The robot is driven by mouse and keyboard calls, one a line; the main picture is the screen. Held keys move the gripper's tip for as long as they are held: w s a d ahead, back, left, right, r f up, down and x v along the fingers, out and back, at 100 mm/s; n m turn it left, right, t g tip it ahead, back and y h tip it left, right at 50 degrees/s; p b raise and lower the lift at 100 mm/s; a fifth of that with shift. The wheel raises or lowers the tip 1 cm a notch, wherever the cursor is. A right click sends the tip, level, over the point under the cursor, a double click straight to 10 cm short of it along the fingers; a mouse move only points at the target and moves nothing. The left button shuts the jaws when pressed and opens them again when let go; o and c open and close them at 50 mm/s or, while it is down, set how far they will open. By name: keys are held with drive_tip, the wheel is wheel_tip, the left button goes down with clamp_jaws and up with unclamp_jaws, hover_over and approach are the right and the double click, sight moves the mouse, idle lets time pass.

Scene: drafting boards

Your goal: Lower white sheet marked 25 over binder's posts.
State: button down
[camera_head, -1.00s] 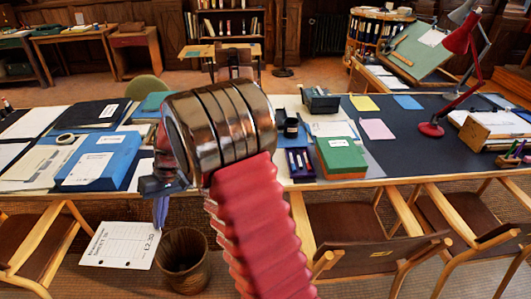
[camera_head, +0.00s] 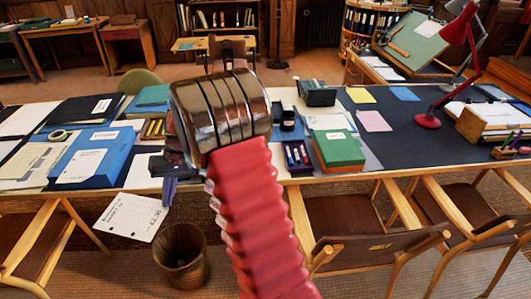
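A white sheet (camera_head: 131,216) with printed lines and a large, slanted number hangs in front of the table's near edge, above the floor. I cannot read the number surely as 25. My gripper (camera_head: 168,192) is at the sheet's upper right edge, its bluish fingers close together and apparently pinching it. My own arm hides part of the gripper. A blue binder or box file (camera_head: 92,160) with a white label lies on the table, up and left of the sheet. No binder posts can be made out.
A waste bin (camera_head: 183,258) stands on the floor just right of the sheet. Wooden chairs (camera_head: 352,245) line the table's near side. A tape roll (camera_head: 63,134), a green box (camera_head: 338,150) and a red lamp (camera_head: 428,120) are on the crowded table.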

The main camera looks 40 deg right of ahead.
drive_tip(key=s+d+f+m+t+h, duration=0.1)
drive_tip(key=d+m, duration=0.6)
drive_tip(key=d, duration=1.3)
drive_tip(key=s+d+f+m+t+h, duration=0.1)
drive_tip(key=d+m, duration=0.6)
drive_tip(key=d, duration=1.4)
drive_tip(key=shift+s+d+f+t+h, duration=0.15)
drive_tip(key=shift+s+f+t+h, duration=0.15)
drive_tip(key=shift+f+t+h, duration=0.55)
drive_tip(key=shift+f, duration=0.15)
drive_tip(key=shift+f, duration=2.75)
drive_tip(key=c, duration=2.5)
unclamp_jaws()
drive_tip(key=o, duration=0.5)
